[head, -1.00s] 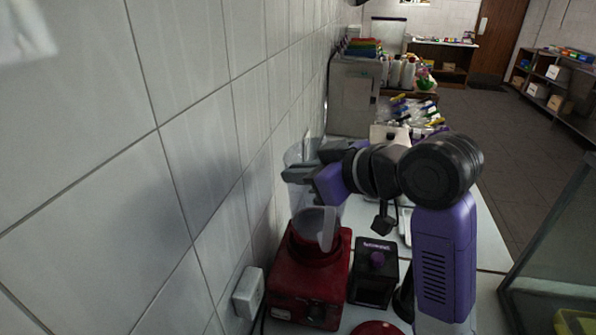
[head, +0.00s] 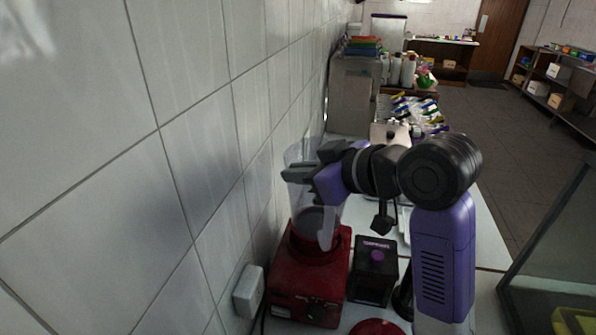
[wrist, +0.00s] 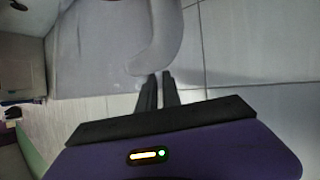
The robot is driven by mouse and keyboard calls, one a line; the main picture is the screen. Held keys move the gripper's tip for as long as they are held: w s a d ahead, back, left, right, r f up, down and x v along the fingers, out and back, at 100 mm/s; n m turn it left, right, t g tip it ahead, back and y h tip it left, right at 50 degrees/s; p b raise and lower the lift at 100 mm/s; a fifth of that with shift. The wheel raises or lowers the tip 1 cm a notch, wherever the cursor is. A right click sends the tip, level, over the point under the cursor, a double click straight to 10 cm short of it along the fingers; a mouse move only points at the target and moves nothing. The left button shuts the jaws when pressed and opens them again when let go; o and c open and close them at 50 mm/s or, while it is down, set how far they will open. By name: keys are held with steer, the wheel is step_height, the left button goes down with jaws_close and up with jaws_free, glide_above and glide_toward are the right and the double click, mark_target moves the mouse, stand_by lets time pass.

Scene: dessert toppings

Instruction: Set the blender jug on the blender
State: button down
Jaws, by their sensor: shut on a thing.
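The blender jug (head: 301,203) is clear and grey and stands roughly upright over the red blender (head: 308,285), close to the tiled wall. Its lower end overlaps the top of the blender in the head view; I cannot tell whether it is fully seated. My gripper (head: 294,173) reaches across the upper part of the jug from the right and is shut on it. In the wrist view the two dark fingers (wrist: 158,90) are close together at the jug's curved grey handle (wrist: 160,45). The exact contact is hard to see.
A black box with a purple knob (head: 376,268) stands right of the blender. A red round thing (head: 377,327) is at the front. A white wall box (head: 248,291) is left of the blender. Bottles and a grey cabinet (head: 355,95) stand farther back.

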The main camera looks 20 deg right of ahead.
steer(key=shift+f+b, duration=0.3)
steer(key=shift+f, duration=0.15)
steer(key=c, duration=1.8)
jaws_free()
steer(key=shift+f, duration=0.15)
steer(key=p+v, duration=0.6)
steer(key=v, duration=0.5)
